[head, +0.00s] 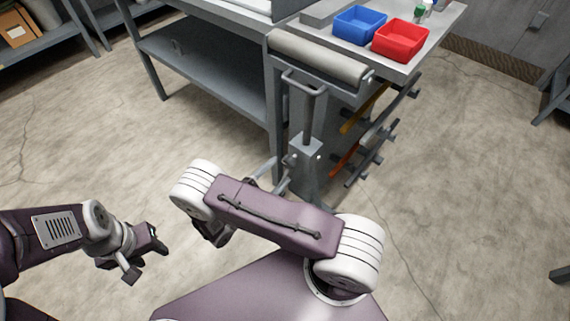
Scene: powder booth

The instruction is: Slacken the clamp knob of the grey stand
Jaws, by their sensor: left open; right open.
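The grey stand (311,168) is upright below the bench end, with a thick post, an inner tube and a long pale roller (318,60) on top. A small clamp knob (290,160) seems to show on the left side of its collar; its detail is too small to tell. My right gripper (274,178) shows partly beyond my arm, open, its fingers close to the left of the collar. I cannot tell whether it touches the knob. My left gripper (148,264) is open and empty over the floor at the lower left, well apart from the stand.
A grey bench (210,65) stands behind the stand. A blue bin (360,25) and a red bin (400,40) sit on its top. A rack (372,150) with orange and grey bars is right of the stand.

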